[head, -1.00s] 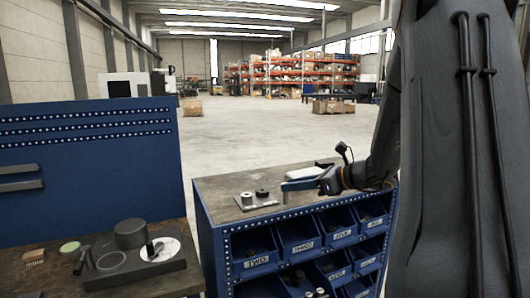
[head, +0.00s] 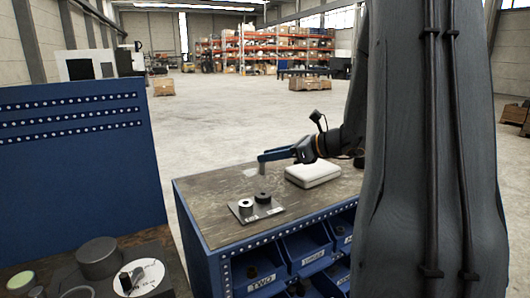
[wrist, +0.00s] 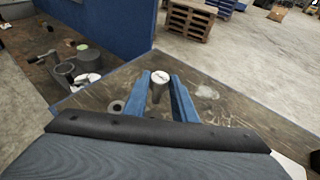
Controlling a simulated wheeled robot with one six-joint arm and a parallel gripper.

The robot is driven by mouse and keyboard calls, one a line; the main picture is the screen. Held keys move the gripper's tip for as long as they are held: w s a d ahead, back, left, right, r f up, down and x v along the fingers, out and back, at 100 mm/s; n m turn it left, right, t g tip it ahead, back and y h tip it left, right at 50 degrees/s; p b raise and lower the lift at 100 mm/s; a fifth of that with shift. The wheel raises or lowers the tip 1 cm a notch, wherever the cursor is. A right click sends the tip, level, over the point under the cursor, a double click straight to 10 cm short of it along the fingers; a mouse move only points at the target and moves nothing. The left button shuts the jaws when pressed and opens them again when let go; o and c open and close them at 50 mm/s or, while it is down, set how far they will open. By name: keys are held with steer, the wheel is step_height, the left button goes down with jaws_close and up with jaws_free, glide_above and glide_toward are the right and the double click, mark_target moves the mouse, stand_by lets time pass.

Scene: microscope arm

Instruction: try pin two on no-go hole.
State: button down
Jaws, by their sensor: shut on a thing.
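My gripper (head: 262,157) is shut on a grey cylindrical pin (wrist: 158,92). The pin is upright between the blue fingers, with a pale marked top, and its lower part shows below the fingertips in the head view (head: 262,169). The gauge plate (head: 240,213) lies on the blue cabinet's wooden top with two small labels too small to read surely. It carries a silver ring (head: 245,206) at left and a black ring (head: 263,197) at right. The pin appears above and behind the plate, apart from both rings. One ring (wrist: 117,105) shows left of the fingers in the wrist view.
A white case (head: 313,174) lies on the cabinet top to the right of the plate. Labelled blue bins (head: 262,283) fill the cabinet front. At left, a bench holds a dark cylinder (head: 98,259) and a white disc (head: 139,277). The cabinet top behind the plate is mostly clear.

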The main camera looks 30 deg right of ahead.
steer(key=shift+s, duration=0.15)
steer(key=shift+f+b, duration=1.75)
steer(key=shift+f, duration=1.15)
steer(key=shift+f, duration=0.75)
stand_by(1.6)
steer(key=shift+r, duration=0.1)
step_height(320, 180, up, 7)
steer(key=p, duration=0.4)
stand_by(0.8)
